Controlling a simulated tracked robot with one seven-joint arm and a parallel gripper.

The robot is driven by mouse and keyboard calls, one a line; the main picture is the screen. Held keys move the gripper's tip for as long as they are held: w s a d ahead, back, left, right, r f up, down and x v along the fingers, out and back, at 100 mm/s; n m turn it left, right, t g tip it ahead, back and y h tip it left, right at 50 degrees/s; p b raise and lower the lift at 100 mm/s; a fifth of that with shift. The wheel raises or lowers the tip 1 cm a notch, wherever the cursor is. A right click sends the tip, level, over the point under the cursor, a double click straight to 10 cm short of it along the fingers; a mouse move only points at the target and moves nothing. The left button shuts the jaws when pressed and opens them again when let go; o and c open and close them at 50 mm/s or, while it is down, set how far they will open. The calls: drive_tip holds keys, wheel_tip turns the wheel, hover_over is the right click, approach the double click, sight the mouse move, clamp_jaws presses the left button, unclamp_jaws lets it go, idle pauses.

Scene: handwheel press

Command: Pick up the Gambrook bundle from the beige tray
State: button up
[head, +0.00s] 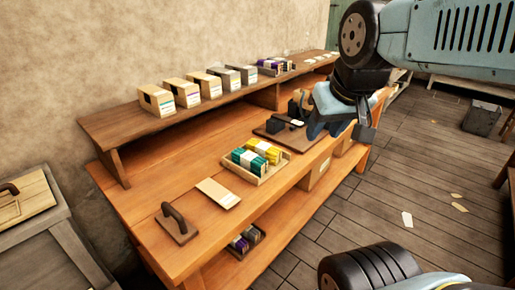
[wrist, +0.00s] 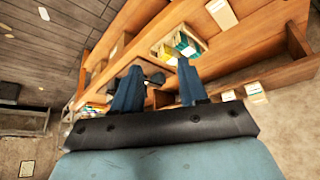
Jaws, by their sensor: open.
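The beige tray (head: 268,178) lies on the wooden workbench, near its front edge. It holds a green bundle (head: 243,162) on the left and a yellow bundle (head: 271,155) on the right, each with a white band. I cannot read the names on the bands. My gripper (head: 318,130) is above the right part of the bench, apart from the tray and empty. In the wrist view my gripper (wrist: 158,90) has its two blue fingers spread. The beige tray shows beyond them there (wrist: 163,58).
A raised shelf (head: 130,130) along the wall carries several boxes (head: 187,92). More bundles (head: 246,240) sit on the lower shelf.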

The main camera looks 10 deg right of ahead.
drive_tip(key=shift+o, duration=1.4)
drive_tip(key=shift+w+a+f, duration=0.1)
drive_tip(key=o, duration=0.4)
drive_tip(key=w+a+f+m+g+y, duration=0.1)
drive_tip(key=w+f+m, duration=0.1)
drive_tip(key=w+a+f+m+g+y, duration=0.1)
drive_tip(key=y, duration=0.1)
drive_tip(key=w+a+f+m+g+y, duration=0.1)
drive_tip(key=w+f+m, duration=0.1)
drive_tip(key=shift+w+a+f+m+y, duration=0.25)
drive_tip(key=shift+w+f+m+y, duration=0.05)
drive_tip(key=shift+w, duration=0.05)
drive_tip(key=shift+o, duration=0.2)
drive_tip(key=m+t+y, duration=0.4)
drive_tip(key=m+t, duration=0.4)
drive_tip(key=m, duration=1.4)
approach(268, 147)
drive_tip(key=shift+x, duration=4.9)
